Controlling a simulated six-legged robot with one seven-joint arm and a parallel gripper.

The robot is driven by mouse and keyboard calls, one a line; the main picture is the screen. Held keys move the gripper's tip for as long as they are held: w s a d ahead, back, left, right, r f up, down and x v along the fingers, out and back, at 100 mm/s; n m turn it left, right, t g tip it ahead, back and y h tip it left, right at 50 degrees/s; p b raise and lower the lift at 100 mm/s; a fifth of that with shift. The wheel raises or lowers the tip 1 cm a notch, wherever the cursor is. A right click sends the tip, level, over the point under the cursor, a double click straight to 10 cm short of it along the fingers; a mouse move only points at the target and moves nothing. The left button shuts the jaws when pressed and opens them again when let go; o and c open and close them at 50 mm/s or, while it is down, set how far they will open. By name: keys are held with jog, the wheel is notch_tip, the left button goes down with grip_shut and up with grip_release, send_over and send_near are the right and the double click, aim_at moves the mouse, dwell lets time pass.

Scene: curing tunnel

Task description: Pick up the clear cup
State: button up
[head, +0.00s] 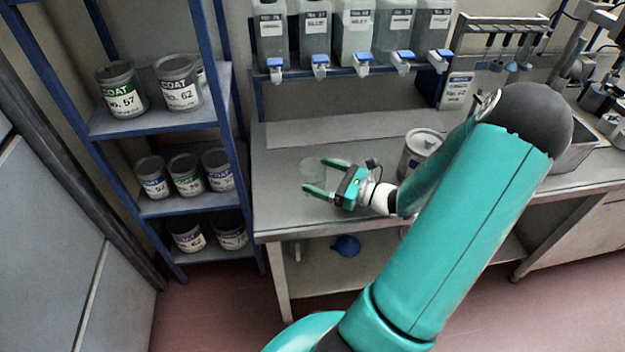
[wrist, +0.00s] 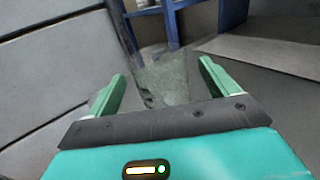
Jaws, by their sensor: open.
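The clear cup (head: 312,172) stands on the grey bench at its left part in the head view. It is see-through and its outline is faint. My gripper (head: 317,176) is open at the cup, with one green finger on the far side and one on the near side. In the wrist view the cup (wrist: 163,78) shows between the two fingers of my gripper (wrist: 158,85), with a gap on each side. Whether a finger touches it I cannot tell. The cup's lower part is hard to make out.
A lidded metal can (head: 420,150) stands on the bench right of my gripper. A blue shelf rack (head: 150,120) with several paint cans stands at the left. Dispenser bottles with blue taps (head: 355,58) hang above the bench. The bench front left of the arm (head: 275,215) is clear.

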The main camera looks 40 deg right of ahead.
aim_at(302, 167)
jog(key=x, duration=0.4)
jog(key=shift+w+r, duration=0.2)
jog(key=c, duration=1.1)
jog(key=shift+o, duration=0.2)
jog(key=shift+r, duration=0.15)
